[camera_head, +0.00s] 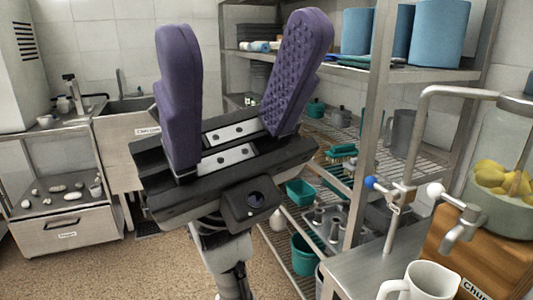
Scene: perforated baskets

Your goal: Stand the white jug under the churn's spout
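The white jug (425,284) is at the bottom right, cut off by the lower picture edge. It appears to stand upright on a steel counter, with its handle to the left. The churn (510,210) is a clear vessel holding yellow lumps, on a wooden base (476,250) with a partly visible label. Its metal spout (460,230), with a white knob, points down just above and right of the jug in the picture. I cannot tell whether the jug is directly under it. My gripper (240,28) is raised at upper left centre, purple fingers wide apart and empty, away from the jug.
A bent steel pipe (425,130) with a blue knob rises from the counter (352,277), left of the churn. Wire shelving (290,215) with teal tubs and blue rolls (437,35) stands behind. A sink and drawer cabinet (70,222) are left. The floor at lower left is clear.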

